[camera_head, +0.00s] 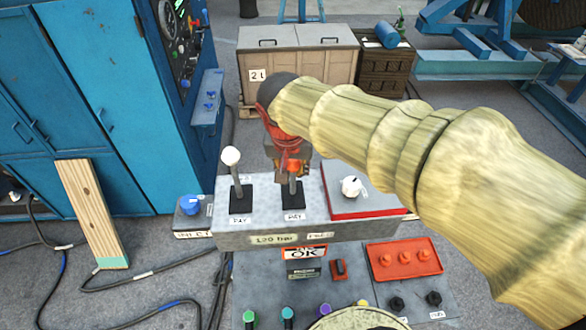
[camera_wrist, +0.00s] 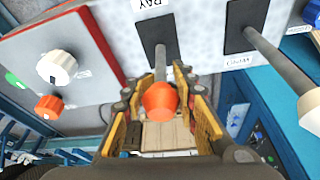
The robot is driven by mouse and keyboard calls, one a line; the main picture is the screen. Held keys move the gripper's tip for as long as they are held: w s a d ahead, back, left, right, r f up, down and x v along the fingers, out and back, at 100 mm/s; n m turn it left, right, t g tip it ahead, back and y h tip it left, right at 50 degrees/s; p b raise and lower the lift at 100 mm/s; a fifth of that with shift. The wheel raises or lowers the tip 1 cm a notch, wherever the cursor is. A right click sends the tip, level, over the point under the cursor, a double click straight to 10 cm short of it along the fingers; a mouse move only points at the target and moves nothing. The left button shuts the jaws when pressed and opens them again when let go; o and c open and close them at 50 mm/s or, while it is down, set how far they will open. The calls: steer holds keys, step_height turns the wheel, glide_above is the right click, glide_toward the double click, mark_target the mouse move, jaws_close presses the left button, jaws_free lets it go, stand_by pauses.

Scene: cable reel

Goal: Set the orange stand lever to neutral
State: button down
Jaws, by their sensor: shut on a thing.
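The orange stand lever shows in the wrist view as an orange knob (camera_wrist: 160,101) on a grey shaft, rising from a black slot plate. My gripper (camera_head: 290,168) comes down over the lever from above. In the wrist view my gripper (camera_wrist: 155,86) has its yellow fingers on both sides of the knob, shut on it.
A white-knobbed lever (camera_head: 231,157) stands close on the left of the console (camera_head: 262,238). A red-edged box with a white knob (camera_head: 353,187) is on the right. Lower panels carry buttons and a red tray (camera_head: 404,258). A blue cabinet (camera_head: 95,100) stands left.

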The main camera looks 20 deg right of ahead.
steer(key=c, duration=1.6)
jaws_free()
steer(key=shift+s+a, duration=0.15)
steer(key=shift+s, duration=0.05)
steer(key=shift+c, duration=0.2)
steer(key=shift+o, duration=0.9)
steer(key=shift+w, duration=0.1)
steer(key=v, duration=1.2)
